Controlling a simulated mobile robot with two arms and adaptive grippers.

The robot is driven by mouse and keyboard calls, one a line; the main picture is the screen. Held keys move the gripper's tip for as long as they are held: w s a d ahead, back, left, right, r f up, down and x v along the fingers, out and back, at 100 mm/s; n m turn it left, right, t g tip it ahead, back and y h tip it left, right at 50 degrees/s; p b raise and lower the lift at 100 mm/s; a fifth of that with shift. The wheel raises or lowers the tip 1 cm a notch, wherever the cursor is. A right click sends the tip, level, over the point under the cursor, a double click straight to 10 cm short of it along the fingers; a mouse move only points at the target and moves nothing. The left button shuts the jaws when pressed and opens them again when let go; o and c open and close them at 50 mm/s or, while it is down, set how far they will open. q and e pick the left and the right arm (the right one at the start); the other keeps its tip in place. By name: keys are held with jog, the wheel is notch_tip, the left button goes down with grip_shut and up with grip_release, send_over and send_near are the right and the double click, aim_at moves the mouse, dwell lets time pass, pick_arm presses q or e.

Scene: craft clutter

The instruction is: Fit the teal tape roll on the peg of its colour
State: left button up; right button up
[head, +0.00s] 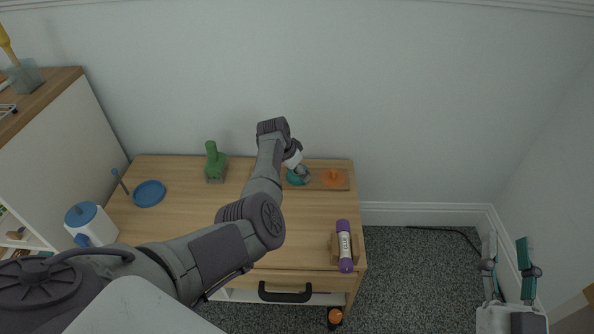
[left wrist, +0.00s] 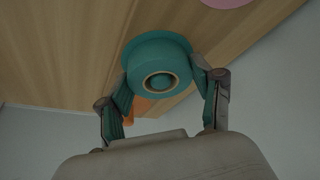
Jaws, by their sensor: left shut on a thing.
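The teal tape roll (left wrist: 158,72) is between the fingers of my left gripper (left wrist: 163,80), which is shut on it. Its tan-rimmed hole faces the camera, with something teal inside it. A wider teal disc (left wrist: 130,52) shows behind the roll, in line with it; I cannot tell whether they touch. In the head view the left gripper (head: 299,174) is over the peg board (head: 316,167) at the back of the cabinet top, with teal (head: 296,180) showing below it. My right gripper (head: 507,242) is open and empty, off to the right.
An orange peg with its base (head: 333,178) stands right of the teal. A pink disc (left wrist: 228,2) shows in the left wrist view. A green tool (head: 214,163), blue dish (head: 149,194) and purple glue stick (head: 344,246) lie on the cabinet top (head: 190,215). Its middle is partly hidden by my arm.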

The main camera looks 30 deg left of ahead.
pick_arm(q)
jog(key=o, duration=1)
jog(key=shift+f, duration=0.2)
jog(key=shift+o, duration=0.8)
jog(key=shift+r, duration=0.1)
